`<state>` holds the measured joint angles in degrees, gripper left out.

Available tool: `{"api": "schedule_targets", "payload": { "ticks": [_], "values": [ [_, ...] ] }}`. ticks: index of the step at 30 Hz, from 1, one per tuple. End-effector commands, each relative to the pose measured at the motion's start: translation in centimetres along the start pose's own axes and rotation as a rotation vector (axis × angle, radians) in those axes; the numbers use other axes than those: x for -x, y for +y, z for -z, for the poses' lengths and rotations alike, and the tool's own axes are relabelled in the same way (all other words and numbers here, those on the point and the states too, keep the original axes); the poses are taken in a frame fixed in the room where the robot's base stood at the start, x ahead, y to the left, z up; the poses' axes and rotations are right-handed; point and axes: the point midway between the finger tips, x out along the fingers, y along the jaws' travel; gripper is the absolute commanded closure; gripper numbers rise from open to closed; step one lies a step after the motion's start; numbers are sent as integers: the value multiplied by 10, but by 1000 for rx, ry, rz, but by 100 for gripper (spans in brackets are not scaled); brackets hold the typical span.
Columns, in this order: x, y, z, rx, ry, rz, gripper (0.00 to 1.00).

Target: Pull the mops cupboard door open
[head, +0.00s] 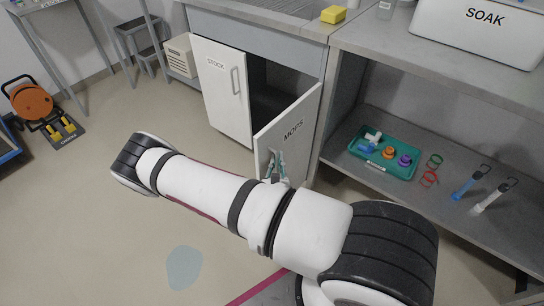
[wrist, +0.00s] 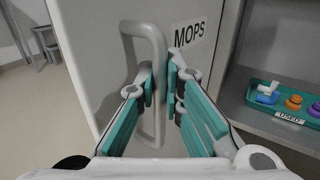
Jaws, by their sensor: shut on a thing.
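The mops cupboard door (head: 293,130), a pale panel labelled MOPS, stands partly open, with the dark cupboard inside (head: 270,100) showing behind it in the head view. In the wrist view the door (wrist: 100,50) fills the left and middle, with its grey bar handle (wrist: 157,60) upright. My gripper (wrist: 160,85), with teal finger pads, is shut around the handle. In the head view my gripper (head: 273,165) is at the door's front face, partly hidden by my arm, and the handle is hard to make out there.
The STOCK door (head: 220,90) beside it is shut. On the right, an open lower shelf holds a teal tray (head: 408,176) of parts, labelled USED in the wrist view (wrist: 290,118). Counter with yellow sponge (head: 333,14) and SOAK bin (head: 480,35) above. Floor to the left is mostly clear, with a bluish patch (head: 184,268).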

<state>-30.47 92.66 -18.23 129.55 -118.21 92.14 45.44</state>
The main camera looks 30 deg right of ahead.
Motion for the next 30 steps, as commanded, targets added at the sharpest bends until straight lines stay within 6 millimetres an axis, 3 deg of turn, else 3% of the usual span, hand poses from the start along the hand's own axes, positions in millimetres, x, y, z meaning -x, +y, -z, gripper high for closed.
{"api": "schedule_targets", "payload": {
  "ticks": [12,15,16,26,30],
  "values": [
    [0,-3,0,1,-1,3,100],
    [0,-3,0,1,-1,3,73],
    [0,-3,0,1,-1,3,71],
    [2,-2,0,1,0,2,71],
    [13,-2,1,3,2,0,71]
  ]
}}
